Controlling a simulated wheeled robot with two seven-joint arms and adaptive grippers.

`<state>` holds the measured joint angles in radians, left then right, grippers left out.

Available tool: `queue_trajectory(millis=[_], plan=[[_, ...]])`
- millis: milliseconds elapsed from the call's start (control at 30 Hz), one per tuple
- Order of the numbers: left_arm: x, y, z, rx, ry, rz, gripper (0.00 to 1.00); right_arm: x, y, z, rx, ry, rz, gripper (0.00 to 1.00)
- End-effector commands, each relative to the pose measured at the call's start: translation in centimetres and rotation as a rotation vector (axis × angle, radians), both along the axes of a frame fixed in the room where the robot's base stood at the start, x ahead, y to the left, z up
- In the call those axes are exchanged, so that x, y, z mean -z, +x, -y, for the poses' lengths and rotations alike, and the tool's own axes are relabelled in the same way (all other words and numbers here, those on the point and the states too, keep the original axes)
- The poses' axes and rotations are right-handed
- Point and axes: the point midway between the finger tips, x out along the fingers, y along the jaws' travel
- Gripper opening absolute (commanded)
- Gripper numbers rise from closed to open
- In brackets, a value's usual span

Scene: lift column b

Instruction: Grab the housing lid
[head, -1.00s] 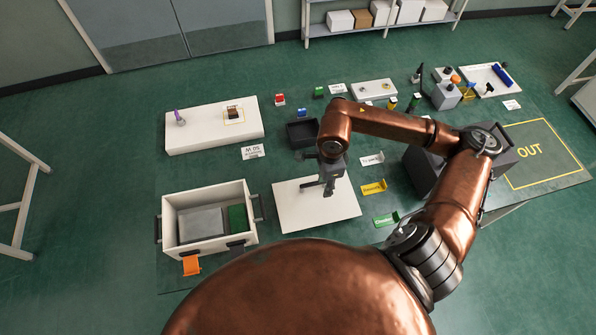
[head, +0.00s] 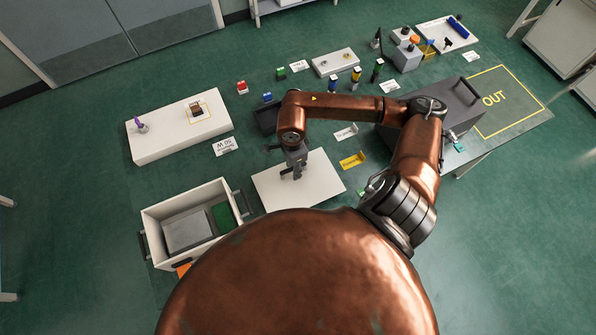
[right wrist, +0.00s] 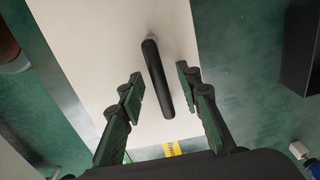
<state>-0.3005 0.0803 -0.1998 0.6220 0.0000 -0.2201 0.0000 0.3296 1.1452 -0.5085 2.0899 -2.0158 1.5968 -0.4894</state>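A flat white panel (head: 325,188) lies on the green work area in front of me, and I take it for the housing lid. In the right wrist view the white panel (right wrist: 85,60) carries a slim black bar handle (right wrist: 152,65). My right gripper (head: 295,172) is over the panel in the head view, pointing down. In the right wrist view the right gripper (right wrist: 160,74) is open, with one finger on each side of the handle and a gap to both. Whether the fingertips reach down to handle height is unclear. My left gripper is not in view.
A white crate (head: 160,222) with grey and green contents stands left of the panel. A dark grey box (head: 455,97) stands right, partly behind my right arm. A small black tray (head: 265,117) is behind the panel. A yellow label (head: 352,161) lies close to its right side.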

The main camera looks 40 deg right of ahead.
Motion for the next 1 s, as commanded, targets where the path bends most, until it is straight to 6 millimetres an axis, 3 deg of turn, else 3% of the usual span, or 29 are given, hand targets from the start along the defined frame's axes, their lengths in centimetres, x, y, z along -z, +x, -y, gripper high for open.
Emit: queue_trajectory(millis=[200,667,1000], plan=[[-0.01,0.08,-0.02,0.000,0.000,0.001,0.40,0.04,0.03,0.01,0.000,0.000,0.000,0.31],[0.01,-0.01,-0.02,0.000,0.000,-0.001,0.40,0.00,0.03,0.02,0.000,0.000,0.000,0.00],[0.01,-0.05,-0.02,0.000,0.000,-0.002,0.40,-0.01,0.04,0.02,0.000,0.000,0.001,0.00]])
